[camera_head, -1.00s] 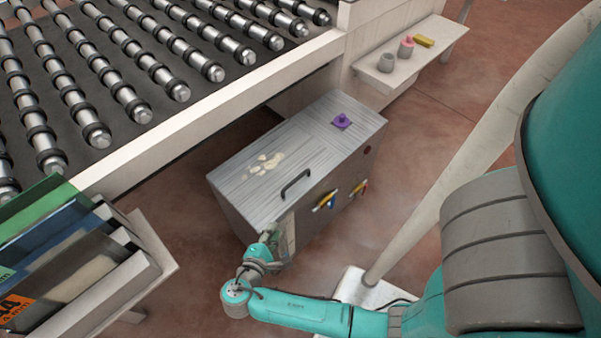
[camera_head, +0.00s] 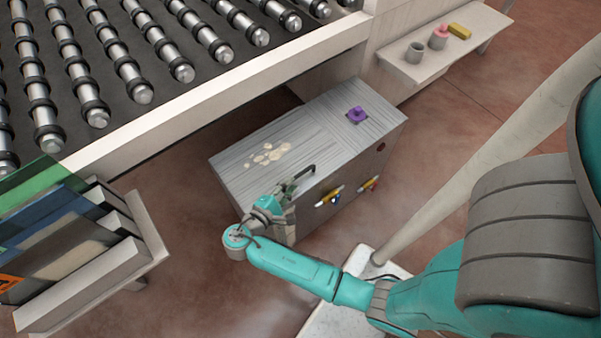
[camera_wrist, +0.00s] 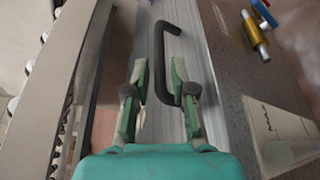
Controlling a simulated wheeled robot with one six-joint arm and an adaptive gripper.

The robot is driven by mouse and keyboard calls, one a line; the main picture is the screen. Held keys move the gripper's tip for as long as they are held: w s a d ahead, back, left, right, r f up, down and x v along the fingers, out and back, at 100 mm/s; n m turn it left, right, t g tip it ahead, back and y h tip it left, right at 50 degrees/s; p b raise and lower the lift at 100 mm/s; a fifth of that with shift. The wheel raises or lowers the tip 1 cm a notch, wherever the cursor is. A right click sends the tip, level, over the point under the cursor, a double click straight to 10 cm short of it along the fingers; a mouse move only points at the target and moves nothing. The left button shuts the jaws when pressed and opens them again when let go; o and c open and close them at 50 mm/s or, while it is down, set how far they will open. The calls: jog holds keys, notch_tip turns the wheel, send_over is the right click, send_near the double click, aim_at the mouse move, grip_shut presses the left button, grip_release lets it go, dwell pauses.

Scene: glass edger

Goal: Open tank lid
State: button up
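The tank is a grey metal box with a brushed lid (camera_head: 320,120) on top, and the lid lies flat and closed. A black bar handle (camera_head: 306,172) stands at the lid's front edge; it also shows in the wrist view (camera_wrist: 159,50). My gripper (camera_head: 288,188) is at the near end of the handle, above the lid. In the wrist view my gripper (camera_wrist: 158,75) is open, its two fingers spread on either side of the handle's near part. I cannot tell whether either finger touches the handle. In the head view my arm partly hides the handle's near end.
Pale crumbs (camera_head: 268,153) and a purple knob (camera_head: 356,114) are on the lid. The roller table (camera_head: 190,110) stands behind, a glass rack (camera_head: 80,245) at left, a small shelf (camera_head: 430,65) at back right.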

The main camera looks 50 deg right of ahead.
aim_at(296, 179)
jog(key=shift+x, duration=3.05)
grip_shut()
